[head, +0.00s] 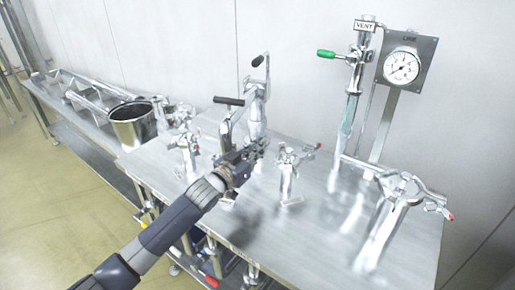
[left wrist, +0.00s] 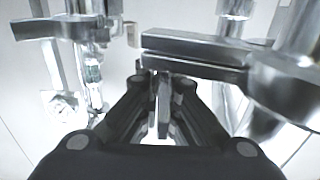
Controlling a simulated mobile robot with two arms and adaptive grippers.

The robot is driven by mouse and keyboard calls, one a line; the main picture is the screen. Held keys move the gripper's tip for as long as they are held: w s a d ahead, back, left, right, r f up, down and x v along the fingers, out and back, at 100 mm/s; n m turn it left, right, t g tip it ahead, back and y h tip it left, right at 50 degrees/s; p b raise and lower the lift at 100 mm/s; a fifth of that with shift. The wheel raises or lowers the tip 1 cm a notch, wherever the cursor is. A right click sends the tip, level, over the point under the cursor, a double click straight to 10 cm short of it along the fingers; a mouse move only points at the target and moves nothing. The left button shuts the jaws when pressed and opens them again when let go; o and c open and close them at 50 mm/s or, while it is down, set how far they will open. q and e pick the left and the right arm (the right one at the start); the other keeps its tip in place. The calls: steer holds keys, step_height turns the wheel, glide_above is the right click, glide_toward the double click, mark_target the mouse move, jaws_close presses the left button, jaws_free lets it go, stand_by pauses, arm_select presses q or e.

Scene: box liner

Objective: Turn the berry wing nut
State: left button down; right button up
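My left gripper (head: 256,150) reaches over the table among the metal fittings, close to the middle valve body and left of a clamp (head: 287,172) with a small red tip (head: 318,146). Another clamp (head: 397,195) with a red-tipped wing nut (head: 450,216) stands at the right. I cannot tell which is the berry wing nut. In the left wrist view my left gripper's fingers (left wrist: 162,85) are close together beneath a flat metal bar (left wrist: 195,47). A narrow bright strip shows between them; whether they grip anything is unclear. My right gripper is out of view.
The steel table (head: 320,235) carries black-handled valves (head: 229,101), a green-handled vent pipe (head: 327,54) and a pressure gauge (head: 401,67). A metal pot (head: 133,127) stands at left. A wall closes the back.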

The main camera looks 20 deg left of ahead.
arm_select(q)
steer(key=shift+d+r+n, duration=0.15)
steer(key=shift+n, duration=0.15)
steer(key=shift+w+a+r+n+t+y+b, duration=0.15)
steer(key=shift+a+n+y+b, duration=0.15)
steer(key=shift+n+y, duration=0.6)
steer(key=shift+s+a+n+t+y+b, duration=0.1)
steer(key=shift+a+n+t+y+b, duration=0.25)
steer(key=shift+y, duration=1)
steer(key=shift+w+a+r+n+y+b, duration=0.1)
steer(key=shift+a+n+y+b, duration=0.1)
steer(key=shift+n+y, duration=0.75)
steer(key=c, duration=1.8)
jaws_free()
steer(key=shift+f, duration=0.25)
steer(key=shift+f, duration=0.1)
